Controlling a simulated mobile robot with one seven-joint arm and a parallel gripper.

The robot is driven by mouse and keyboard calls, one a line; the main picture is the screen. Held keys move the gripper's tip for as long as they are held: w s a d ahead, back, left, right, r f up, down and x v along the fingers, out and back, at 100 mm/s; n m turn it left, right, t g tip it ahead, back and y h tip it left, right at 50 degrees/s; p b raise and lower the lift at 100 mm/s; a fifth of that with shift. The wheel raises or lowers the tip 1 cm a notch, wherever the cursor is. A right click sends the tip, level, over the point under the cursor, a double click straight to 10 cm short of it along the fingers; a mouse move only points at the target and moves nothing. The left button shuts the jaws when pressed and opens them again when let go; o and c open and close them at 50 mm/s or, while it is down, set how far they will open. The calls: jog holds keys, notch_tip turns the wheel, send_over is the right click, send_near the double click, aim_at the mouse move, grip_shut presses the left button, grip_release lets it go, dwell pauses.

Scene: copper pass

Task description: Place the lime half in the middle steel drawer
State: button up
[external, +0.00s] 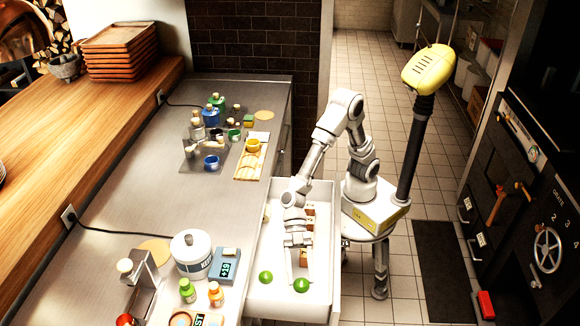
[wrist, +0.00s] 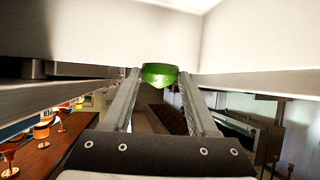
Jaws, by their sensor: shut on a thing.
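The open drawer (external: 262,299) juts out from the steel counter and has a pale interior. My gripper (external: 300,275) reaches down over its front part, with its two fingers shut on a green lime half (external: 301,286). In the wrist view the lime half (wrist: 159,75) sits between the fingertips of my gripper (wrist: 160,84), cut face hidden. Another round green thing (external: 265,277) is in the drawer to the left, apart from the fingers. I cannot tell whether the held lime half touches the drawer floor.
Brown wooden pieces (external: 309,212) lie farther back in the drawer, beside my arm. The counter (external: 130,215) on the left carries a white pot (external: 190,262), a scale (external: 224,265) and several small bottles. Clear tiled floor lies behind my base.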

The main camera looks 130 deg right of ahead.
aim_at(300, 299)
notch_tip(300, 299, down, 11)
jog(key=b, duration=0.3)
jog(key=shift+r, duration=0.2)
jog(key=shift+f, duration=0.15)
jog(key=o, duration=0.8)
jog(key=shift+s+d+r, duration=0.1)
jog(key=shift+d+r, duration=0.15)
jog(key=shift+r, duration=0.1)
jog(key=p+v, duration=0.2)
jog(key=v, duration=0.9)
jog(key=shift+s+d, duration=0.1)
jog(key=shift+s, duration=0.1)
